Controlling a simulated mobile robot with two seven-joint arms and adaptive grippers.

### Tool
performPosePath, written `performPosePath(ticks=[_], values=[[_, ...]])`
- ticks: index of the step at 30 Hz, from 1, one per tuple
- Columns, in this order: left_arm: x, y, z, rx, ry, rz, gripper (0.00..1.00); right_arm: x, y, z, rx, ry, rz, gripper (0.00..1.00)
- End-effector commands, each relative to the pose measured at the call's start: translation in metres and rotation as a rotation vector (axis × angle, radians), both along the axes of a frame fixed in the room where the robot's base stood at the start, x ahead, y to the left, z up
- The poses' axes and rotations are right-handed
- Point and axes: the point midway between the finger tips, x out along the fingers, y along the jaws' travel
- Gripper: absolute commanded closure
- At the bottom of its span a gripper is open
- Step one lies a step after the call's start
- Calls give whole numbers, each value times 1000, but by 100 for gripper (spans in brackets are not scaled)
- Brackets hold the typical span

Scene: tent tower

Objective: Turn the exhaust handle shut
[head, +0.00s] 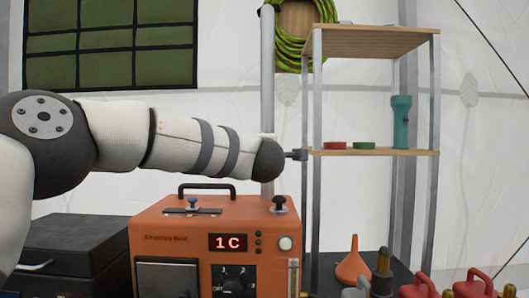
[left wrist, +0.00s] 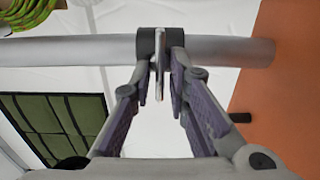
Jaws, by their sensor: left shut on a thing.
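The exhaust pipe (head: 267,80) is a grey upright pole behind the orange unit. It crosses the left wrist view sideways (left wrist: 80,50), with a dark collar (left wrist: 150,42) around it. The exhaust handle (left wrist: 160,64) is a thin, light plate at the collar, seen edge-on. My left gripper (left wrist: 165,72) is shut on the handle, a fingertip on each side of it. In the head view my left arm hides most of the gripper and the collar. A small dark piece sticks out right of the arm's end; I cannot tell what it is. My right gripper is not in view.
The orange unit (head: 160,222) with a "1 C" display stands below my arm. A shelf rack (head: 375,152) stands close on the right, holding a teal flashlight (head: 401,122). A black case (head: 70,250) is at the left. A green hose coil (head: 290,50) hangs behind.

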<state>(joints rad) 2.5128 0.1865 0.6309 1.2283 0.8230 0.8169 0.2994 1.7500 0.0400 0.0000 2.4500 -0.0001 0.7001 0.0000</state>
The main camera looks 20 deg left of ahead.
Motion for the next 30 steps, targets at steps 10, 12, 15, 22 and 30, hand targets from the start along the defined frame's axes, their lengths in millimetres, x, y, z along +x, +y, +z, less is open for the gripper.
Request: performPosePath(ticks=[10, 12, 15, 22, 30], values=[[0, 0, 0, 0, 0, 0, 73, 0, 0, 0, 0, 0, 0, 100], [0, 0, 0, 0, 0, 0, 73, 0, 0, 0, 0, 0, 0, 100], [0, 0, 0, 1, 0, 0, 73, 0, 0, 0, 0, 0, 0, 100], [-30, -9, 1, 2, 1, -3, 73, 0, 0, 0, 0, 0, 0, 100], [-96, -28, 1, 1, -1, -2, 73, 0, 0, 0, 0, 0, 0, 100]])
